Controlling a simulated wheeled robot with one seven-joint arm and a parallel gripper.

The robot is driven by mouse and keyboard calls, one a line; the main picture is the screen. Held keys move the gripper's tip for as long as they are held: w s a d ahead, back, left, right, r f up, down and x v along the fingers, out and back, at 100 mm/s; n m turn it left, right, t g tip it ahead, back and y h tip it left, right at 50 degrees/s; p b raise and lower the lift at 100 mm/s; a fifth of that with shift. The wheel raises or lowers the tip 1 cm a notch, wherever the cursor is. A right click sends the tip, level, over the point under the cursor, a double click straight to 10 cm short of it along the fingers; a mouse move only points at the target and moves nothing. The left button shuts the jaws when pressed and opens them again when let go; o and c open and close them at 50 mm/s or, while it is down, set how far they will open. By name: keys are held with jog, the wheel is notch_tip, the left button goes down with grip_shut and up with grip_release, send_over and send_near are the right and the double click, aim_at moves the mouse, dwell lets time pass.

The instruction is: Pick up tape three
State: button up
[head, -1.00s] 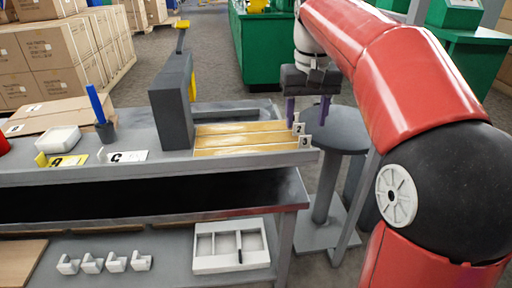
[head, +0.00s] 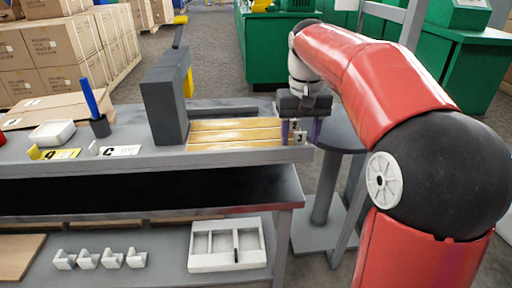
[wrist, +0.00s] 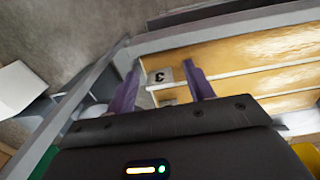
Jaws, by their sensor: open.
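Tape three (head: 235,144) is the nearest of three flat golden strips lying side by side on the bench top. Its white tag marked 3 (wrist: 160,76) is at the strip's right end in the head view, by the bench edge. In the wrist view tape three (wrist: 245,50) is the uppermost strip. My gripper (head: 301,136) is open and points down at the tag end, with purple fingers. In the wrist view the tag shows between the fingers of my gripper (wrist: 163,85). I cannot tell whether they touch it.
A dark grey upright block (head: 164,110) stands at the strips' left end. A white divided tray (head: 227,246) is on the lower shelf. A round grey stool (head: 340,136) stands right of the bench.

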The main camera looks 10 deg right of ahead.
jog(key=shift+c, duration=0.3)
jog(key=c, duration=1)
jog(key=shift+r, duration=0.15)
